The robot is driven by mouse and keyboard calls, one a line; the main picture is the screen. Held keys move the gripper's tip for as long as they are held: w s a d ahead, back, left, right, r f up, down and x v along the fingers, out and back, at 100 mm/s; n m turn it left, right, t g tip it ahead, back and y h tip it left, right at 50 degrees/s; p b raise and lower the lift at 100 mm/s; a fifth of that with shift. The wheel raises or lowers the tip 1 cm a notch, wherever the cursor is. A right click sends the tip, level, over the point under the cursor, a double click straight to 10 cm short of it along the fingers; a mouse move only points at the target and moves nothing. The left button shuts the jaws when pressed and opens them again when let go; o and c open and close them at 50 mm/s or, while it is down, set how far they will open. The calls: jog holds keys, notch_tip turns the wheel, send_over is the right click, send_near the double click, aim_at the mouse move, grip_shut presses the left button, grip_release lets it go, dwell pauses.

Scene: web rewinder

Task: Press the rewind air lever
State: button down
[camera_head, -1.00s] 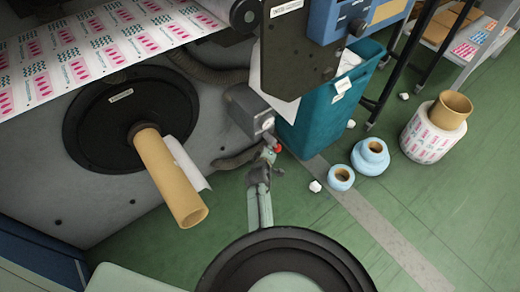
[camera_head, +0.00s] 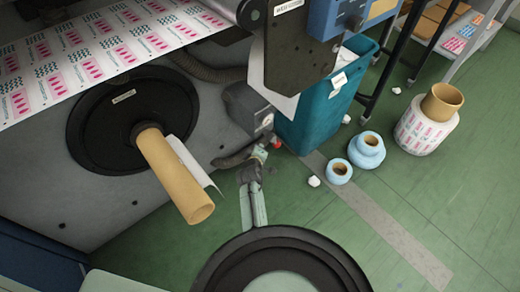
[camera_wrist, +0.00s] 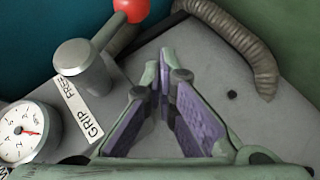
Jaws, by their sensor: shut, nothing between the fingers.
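The air lever has a red ball knob (camera_head: 277,143) at the front of the machine's grey box. In the wrist view the red knob (camera_wrist: 130,8) is at the top edge, on a short arm from a grey round hub (camera_wrist: 80,62). A white label (camera_wrist: 84,112) reading GRIP and FREE lies beside the hub. My gripper (camera_head: 260,151) is just left of the knob in the head view. In the wrist view my gripper (camera_wrist: 165,62) has its fingertips together and empty, below and right of the knob. The fingers appear apart from the lever.
A dial gauge (camera_wrist: 24,132) sits left of the label. A ribbed hose (camera_wrist: 240,45) runs along the panel's right side. A cardboard core (camera_head: 175,175) juts out at left. A teal bin (camera_head: 305,120) stands behind the lever; rolls (camera_head: 425,130) stand on the floor at right.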

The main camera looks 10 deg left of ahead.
jog(key=s+r, duration=0.2)
jog(key=s, duration=0.7)
jog(key=shift+s+a+r, duration=0.2)
jog(key=shift+s+r, duration=0.1)
jog(key=shift+d, duration=0.1)
